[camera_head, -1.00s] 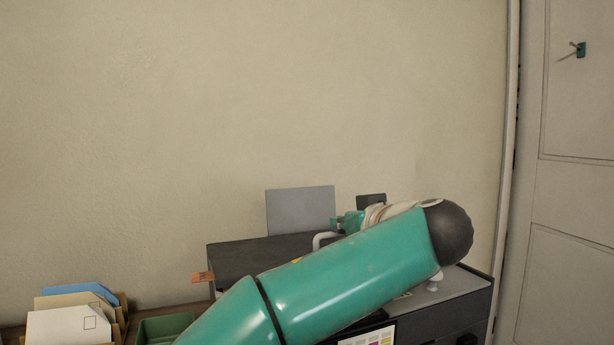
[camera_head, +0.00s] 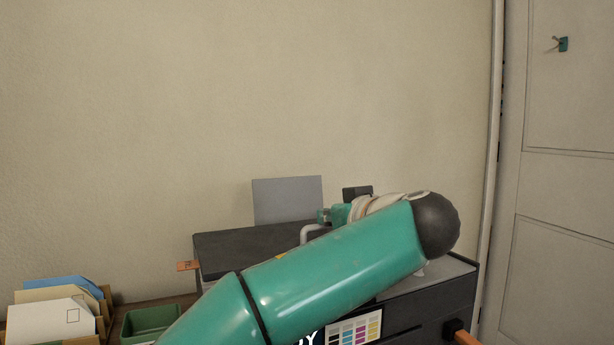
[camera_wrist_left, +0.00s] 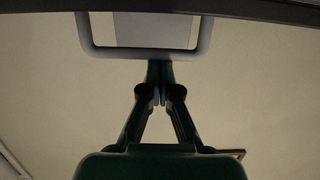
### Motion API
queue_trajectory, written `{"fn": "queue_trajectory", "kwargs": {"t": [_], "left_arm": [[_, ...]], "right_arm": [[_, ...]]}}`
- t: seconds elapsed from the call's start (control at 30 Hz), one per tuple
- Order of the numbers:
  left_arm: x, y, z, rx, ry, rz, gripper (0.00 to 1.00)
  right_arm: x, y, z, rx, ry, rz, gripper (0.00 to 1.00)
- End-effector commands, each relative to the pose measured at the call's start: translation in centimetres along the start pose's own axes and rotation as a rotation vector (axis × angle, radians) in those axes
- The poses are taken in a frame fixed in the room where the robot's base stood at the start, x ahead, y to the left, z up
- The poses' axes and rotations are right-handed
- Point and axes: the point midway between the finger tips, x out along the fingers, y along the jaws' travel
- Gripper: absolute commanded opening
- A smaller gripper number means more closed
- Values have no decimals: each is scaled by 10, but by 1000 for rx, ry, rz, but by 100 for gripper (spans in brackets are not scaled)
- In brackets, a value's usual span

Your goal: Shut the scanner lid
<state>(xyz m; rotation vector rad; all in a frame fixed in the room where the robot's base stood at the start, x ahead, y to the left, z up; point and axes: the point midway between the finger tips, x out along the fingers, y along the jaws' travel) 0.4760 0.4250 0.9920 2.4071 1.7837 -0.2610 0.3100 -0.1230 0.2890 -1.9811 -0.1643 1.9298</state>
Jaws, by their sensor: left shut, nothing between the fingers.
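The scanner lid looks to be the dark slab (camera_head: 240,248) on the machine at the centre of the head view; my left arm hides its right part, and its angle is hard to judge. A pale looped handle (camera_head: 312,232) shows beside it, and also at the top of the left wrist view (camera_wrist_left: 145,55), below a dark edge. My left gripper (camera_head: 323,216) is shut and empty. Its fingertips (camera_wrist_left: 160,72) meet close to the handle's crossbar in the wrist view; I cannot tell whether they touch it. My right gripper is out of view.
A grey upright panel (camera_head: 287,200) stands behind the slab. The machine's dark body (camera_head: 440,297) extends to the right. A green tray (camera_head: 150,322) and a sorter with envelopes (camera_head: 50,318) are at lower left. An orange piece (camera_head: 495,318) shows at lower right.

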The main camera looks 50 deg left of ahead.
Motion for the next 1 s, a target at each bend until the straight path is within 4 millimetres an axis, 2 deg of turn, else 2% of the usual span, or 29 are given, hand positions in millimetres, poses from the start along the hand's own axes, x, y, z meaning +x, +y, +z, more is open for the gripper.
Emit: {"fn": "queue_trajectory", "kwargs": {"t": [0.07, 0.27, 0.3, 0.5, 0.63, 0.8, 1.0], "left_arm": [[-2, 3, -4, 13, -16, -1, 0], [-3, 1, -47, -3, 7, 2, 0], [-14, 3, -32, 2, 6, 9, 0], [-57, 2, -17, -2, 9, 9, 0], [-77, 1, -9, -3, 9, 7, 0], [-91, 1, -4, -6, 9, 6, 0], [-94, 0, -2, -6, 9, 3, 0]], "right_arm": [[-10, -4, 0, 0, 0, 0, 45], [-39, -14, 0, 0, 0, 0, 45], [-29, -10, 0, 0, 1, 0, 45], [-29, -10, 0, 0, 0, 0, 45], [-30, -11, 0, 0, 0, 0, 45], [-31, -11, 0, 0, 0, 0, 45], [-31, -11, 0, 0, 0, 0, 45]]}}
